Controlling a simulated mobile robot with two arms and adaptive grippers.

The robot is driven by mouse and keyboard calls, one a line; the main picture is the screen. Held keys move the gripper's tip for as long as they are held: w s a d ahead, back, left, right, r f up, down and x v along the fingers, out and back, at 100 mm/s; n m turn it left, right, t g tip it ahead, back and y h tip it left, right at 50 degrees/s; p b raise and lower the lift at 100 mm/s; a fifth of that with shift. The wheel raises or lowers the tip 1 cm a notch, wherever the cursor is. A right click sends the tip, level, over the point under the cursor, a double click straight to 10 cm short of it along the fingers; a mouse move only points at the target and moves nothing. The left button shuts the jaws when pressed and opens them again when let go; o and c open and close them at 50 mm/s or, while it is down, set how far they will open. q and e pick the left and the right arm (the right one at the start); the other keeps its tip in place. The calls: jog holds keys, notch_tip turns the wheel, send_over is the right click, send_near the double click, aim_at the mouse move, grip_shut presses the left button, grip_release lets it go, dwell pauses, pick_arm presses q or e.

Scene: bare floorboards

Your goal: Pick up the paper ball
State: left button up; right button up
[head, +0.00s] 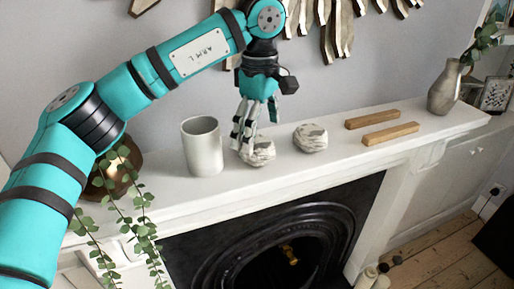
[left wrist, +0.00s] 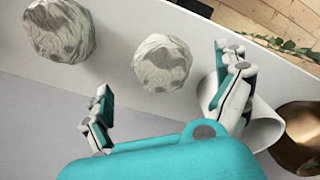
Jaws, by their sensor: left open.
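A crumpled whitish paper ball (head: 262,153) with grey marks lies on the white mantel shelf. A second, similar ball (head: 310,138) lies to its right. My left gripper (head: 252,132) is open and points down over the first ball, partly hiding it. In the left wrist view the first ball (left wrist: 162,63) shows between the two spread fingers, with nothing held. The second ball (left wrist: 58,30) lies to the left, outside the fingers. Whether the fingers touch the first ball is hard to tell. My right gripper is not in view.
A pale cup (head: 203,150) stands just left of the gripper; a finger overlaps it in the wrist view. A copper pot (head: 122,172) with trailing leaves is further left. Two wooden bars (head: 390,133) and a grey vase (head: 444,90) are to the right. The shelf (head: 345,165) drops at its front edge.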

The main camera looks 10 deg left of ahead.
aim_at(259, 143)
pick_arm(q)
notch_tip(259, 143, down, 5)
jog(key=shift+a+r+p, duration=0.1)
jog(key=shift+r+p, duration=0.1)
jog(key=shift+p, duration=0.95)
jog(key=shift+f, duration=0.2)
jog(key=shift+s, duration=0.1)
jog(key=shift+c, duration=0.8)
jog(key=c, duration=0.8)
jog(key=shift+r, duration=0.1)
